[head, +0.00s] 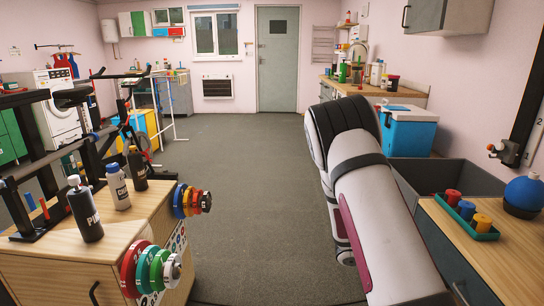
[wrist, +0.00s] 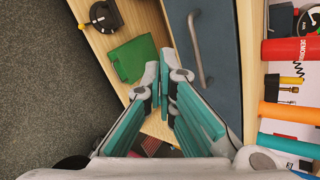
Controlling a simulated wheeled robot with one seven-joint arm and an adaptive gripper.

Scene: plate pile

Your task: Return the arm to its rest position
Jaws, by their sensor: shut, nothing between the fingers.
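My arm (head: 372,215) fills the right middle of the head view, white with a black joint at its upper end. My gripper is not visible in the head view. In the wrist view my gripper (wrist: 164,80) has its two teal-padded fingers close together, with nothing held between them. Behind the fingers are a wooden surface and a blue-grey drawer front (wrist: 212,30) with a metal handle.
A wooden cabinet (head: 45,275) with several bottles and coloured weight plates (head: 150,270) stands at left. A blue cooler (head: 405,135), a grey bin (head: 455,178) and a green tray (head: 462,222) are at right. The grey floor (head: 240,180) between is clear. A green piece (wrist: 132,58) lies left of the fingers.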

